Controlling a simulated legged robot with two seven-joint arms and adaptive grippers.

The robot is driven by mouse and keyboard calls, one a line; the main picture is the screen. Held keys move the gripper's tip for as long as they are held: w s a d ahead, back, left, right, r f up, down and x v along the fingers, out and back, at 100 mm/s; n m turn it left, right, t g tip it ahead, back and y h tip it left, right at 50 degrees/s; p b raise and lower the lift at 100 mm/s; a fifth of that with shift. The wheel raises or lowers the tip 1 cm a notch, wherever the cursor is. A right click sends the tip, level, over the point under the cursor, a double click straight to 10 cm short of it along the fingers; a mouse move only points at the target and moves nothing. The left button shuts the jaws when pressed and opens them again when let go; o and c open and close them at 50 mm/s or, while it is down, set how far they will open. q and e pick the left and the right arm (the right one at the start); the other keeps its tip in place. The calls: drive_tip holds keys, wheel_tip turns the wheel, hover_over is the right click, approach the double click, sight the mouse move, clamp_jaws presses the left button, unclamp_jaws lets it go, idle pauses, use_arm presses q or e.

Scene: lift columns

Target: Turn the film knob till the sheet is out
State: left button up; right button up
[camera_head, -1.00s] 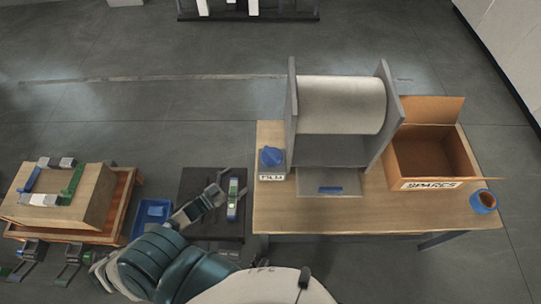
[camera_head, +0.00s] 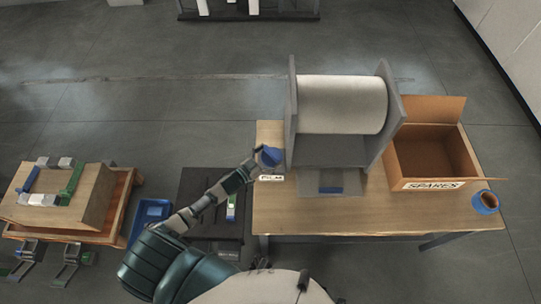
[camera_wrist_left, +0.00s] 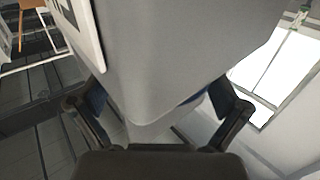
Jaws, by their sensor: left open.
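The blue film knob (camera_head: 271,156) stands at the table's left edge, behind a small FILM label (camera_head: 271,178). My left gripper (camera_head: 255,165) is open, right at the left side of the knob. In the left wrist view the open fingers (camera_wrist_left: 155,105) straddle a large grey body, with blue patches beside both fingertips; I cannot tell whether they touch the knob. A big pale film roll (camera_head: 342,105) sits between two grey side plates. Below it a grey plate (camera_head: 308,184) carries a blue strip (camera_head: 331,190). My right gripper is not in view.
A cardboard SPARES box (camera_head: 430,184) and a blue cup (camera_head: 485,202) stand on the right of the wooden table (camera_head: 380,215). At the left are a blue tray (camera_head: 150,212) and a wooden block with parts (camera_head: 60,205). A dark stand lies under my left arm.

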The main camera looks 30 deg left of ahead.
use_arm(q)
drive_tip(key=shift+c, duration=1)
drive_tip(key=c, duration=0.6)
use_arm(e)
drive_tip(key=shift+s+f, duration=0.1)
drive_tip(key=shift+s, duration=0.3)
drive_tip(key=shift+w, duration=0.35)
